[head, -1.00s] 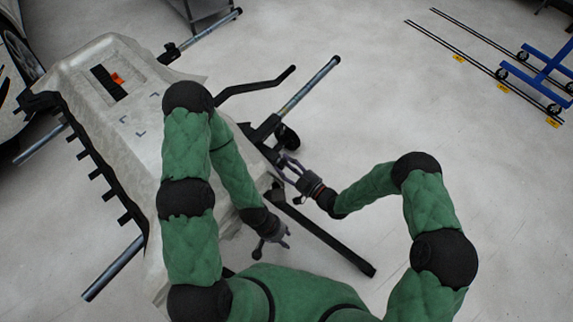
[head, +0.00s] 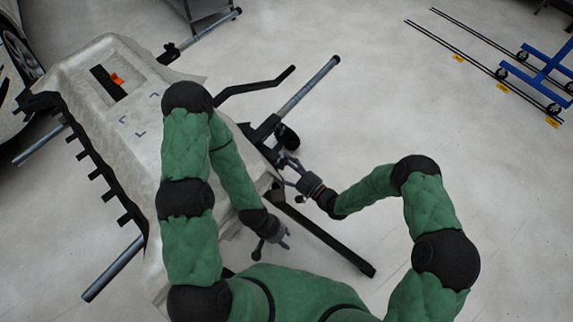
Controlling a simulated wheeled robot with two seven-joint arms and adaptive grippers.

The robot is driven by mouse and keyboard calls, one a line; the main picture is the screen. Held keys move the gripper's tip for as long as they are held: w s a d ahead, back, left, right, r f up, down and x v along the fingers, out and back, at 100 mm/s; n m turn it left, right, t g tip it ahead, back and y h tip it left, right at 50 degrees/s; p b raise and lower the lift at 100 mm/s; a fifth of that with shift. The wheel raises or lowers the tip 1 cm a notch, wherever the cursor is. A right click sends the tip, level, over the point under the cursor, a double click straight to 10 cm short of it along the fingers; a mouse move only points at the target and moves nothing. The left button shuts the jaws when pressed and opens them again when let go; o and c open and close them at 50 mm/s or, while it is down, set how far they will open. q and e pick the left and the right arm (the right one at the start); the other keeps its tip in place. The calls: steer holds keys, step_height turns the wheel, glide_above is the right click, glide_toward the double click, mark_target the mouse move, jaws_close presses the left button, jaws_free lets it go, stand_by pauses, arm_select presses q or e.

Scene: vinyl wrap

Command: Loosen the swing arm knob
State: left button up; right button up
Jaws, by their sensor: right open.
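My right gripper (head: 285,168) is open, its fingers pointing left at the black frame of the stand beside the pale covered panel (head: 125,118). The fingers are close to dark parts of the frame; I cannot tell whether they touch. The swing arm knob cannot be clearly made out; it is too small or hidden near those fingers. My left gripper (head: 284,236) is lower, at the panel's lower right edge, near a short dark lever (head: 257,249). Its jaw opening is too small to judge, and I see nothing held in it.
A long black leg (head: 335,242) runs to the lower right. A black swing bar (head: 262,85) and a grey tube (head: 310,85) stick out at upper right, with a black wheel (head: 288,138) below. A blue cart (head: 540,72) stands far right.

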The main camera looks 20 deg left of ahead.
steer(key=v, duration=1.2)
steer(key=shift+w, duration=0.15)
